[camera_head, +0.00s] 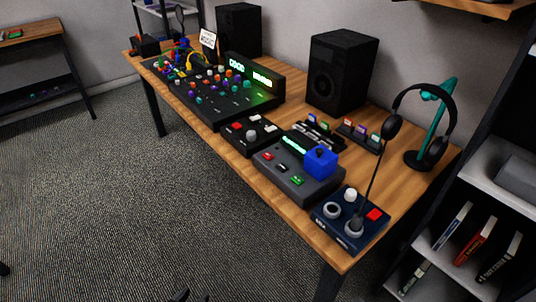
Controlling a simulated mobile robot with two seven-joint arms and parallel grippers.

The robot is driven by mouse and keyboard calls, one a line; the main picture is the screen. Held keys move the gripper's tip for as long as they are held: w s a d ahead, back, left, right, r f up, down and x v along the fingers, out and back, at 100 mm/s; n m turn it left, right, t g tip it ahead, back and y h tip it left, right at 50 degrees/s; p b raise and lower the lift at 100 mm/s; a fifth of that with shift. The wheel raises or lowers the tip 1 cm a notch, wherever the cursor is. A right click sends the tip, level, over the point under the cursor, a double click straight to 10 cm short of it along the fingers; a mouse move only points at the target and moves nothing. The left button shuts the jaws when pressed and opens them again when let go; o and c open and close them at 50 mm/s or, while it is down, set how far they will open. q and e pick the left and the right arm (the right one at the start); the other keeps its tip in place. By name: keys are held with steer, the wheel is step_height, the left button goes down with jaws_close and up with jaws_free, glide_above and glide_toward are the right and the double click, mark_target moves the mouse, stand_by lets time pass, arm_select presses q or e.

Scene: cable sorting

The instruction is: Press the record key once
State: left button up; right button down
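Several desk devices carry red keys, and I cannot read which one is the record key. A grey box (300,186) with a green display has a red key (268,156) and a green key (297,180). My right gripper is out of view.
The wooden desk (408,180) also holds a large mixer (215,85), speakers (340,72), a blue block (320,160) on the grey box, and a headphone stand (440,110). A thin microphone stem rises over the navy box. Bookshelves stand right; carpet is clear in front.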

arm_select(q)
jaws_close()
stand_by(1.5)
